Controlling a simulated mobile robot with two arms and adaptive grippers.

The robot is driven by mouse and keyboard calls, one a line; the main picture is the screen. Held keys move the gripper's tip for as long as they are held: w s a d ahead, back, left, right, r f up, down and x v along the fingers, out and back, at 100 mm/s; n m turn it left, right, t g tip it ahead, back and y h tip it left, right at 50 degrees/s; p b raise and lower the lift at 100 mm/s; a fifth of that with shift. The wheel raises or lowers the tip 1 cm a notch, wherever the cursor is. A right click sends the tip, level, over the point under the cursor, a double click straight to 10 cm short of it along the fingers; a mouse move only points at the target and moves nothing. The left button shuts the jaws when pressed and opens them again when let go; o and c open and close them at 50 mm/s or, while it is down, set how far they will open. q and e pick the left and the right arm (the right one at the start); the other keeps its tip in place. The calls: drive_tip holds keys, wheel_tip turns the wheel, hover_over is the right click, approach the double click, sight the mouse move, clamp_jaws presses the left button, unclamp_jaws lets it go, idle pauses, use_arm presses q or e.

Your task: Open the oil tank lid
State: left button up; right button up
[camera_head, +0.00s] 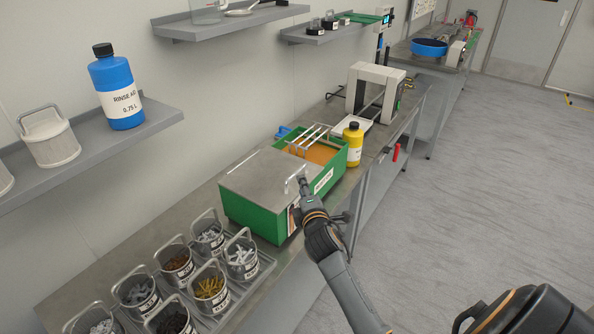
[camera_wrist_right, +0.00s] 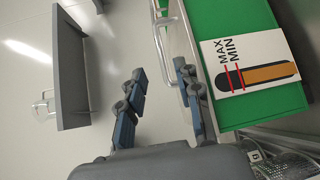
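The oil tank (camera_head: 250,220) is a green box on the bench. A flat grey metal lid (camera_head: 262,177) lies level over its left part. The lid's metal loop handle (camera_head: 291,181) stands near its right front edge. The tank's right part is uncovered and shows orange oil (camera_head: 318,152) under a metal rack. My right gripper (camera_head: 303,183) is at the handle. In the right wrist view my right gripper (camera_wrist_right: 160,72) has its fingers apart, with the handle (camera_wrist_right: 166,45) close to the right finger; contact is unclear. My left gripper is not in view.
Several labelled metal baskets of parts (camera_head: 209,290) stand in a tray left of the tank. A yellow bottle (camera_head: 353,146) stands close to its right end. A wall shelf (camera_head: 150,125) holds a blue rinse aid bottle (camera_head: 117,88). The floor at right is clear.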

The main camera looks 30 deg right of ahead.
sight(297, 172)
drive_tip(key=x, duration=0.9)
drive_tip(key=shift+w+d+f, duration=0.1)
drive_tip(key=shift+w+d, duration=0.05)
drive_tip(key=shift+w, duration=0.2)
clamp_jaws()
